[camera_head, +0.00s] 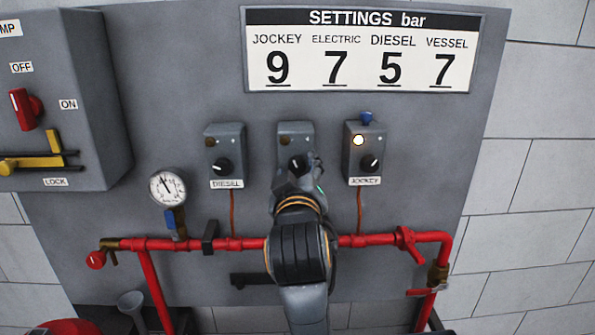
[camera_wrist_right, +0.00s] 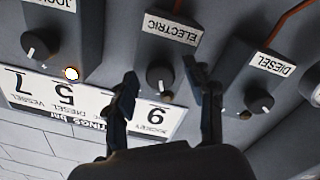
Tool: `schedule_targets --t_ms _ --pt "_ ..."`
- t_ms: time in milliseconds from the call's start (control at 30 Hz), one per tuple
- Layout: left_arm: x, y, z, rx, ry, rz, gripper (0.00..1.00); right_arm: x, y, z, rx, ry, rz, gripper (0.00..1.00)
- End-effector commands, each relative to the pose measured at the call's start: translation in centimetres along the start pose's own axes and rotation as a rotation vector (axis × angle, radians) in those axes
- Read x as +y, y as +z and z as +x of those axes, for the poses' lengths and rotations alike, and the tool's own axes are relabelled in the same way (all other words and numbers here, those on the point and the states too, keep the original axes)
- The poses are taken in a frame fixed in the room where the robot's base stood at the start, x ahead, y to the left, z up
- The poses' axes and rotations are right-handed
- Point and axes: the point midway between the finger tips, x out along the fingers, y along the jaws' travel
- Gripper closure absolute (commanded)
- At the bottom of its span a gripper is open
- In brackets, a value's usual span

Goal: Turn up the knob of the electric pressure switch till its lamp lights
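The electric pressure switch (camera_head: 295,128) is the middle grey box on the panel, between the diesel and jockey switches. Its lamp is dark. In the right wrist view, which is upside down, its label (camera_wrist_right: 171,28) reads ELECTRIC and its black knob (camera_wrist_right: 160,75) has a white pointer mark. My right gripper (camera_head: 300,172) is in front of this switch and hides its lower part in the head view. In the wrist view my right gripper (camera_wrist_right: 161,82) is open, with one finger on each side of the knob. No finger clearly touches it. My left gripper is not in view.
The jockey switch (camera_head: 363,138) at right has a lit lamp; the diesel switch (camera_head: 225,143) at left has a dark one. A settings board (camera_head: 363,50) above reads ELECTRIC 7. A pressure gauge (camera_head: 167,188) and a red pipe (camera_head: 375,239) sit lower down.

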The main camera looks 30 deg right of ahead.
Motion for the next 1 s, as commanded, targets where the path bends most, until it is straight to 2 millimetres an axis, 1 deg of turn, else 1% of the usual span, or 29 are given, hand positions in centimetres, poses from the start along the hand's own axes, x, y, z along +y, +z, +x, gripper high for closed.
schedule_targets --t_ms 200,333,467,700,800,1000 --pt "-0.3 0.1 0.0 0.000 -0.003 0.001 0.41 0.0 0.0 0.0 -0.001 0.000 0.000 0.46" --pt "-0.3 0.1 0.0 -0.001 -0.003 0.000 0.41 0.4 -0.6 0.0 0.000 0.001 0.002 0.46" --pt "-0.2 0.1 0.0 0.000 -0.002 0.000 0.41 1.3 -2.1 0.0 0.002 0.002 0.005 0.46" --pt "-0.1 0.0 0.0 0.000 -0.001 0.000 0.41 3.6 -5.7 0.0 0.003 0.002 0.004 0.46" --pt "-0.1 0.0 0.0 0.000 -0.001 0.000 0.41 4.3 -6.8 0.0 0.002 0.001 0.003 0.46" --pt "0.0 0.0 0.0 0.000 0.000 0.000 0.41 5.2 -8.2 0.0 0.000 0.000 0.001 0.46"
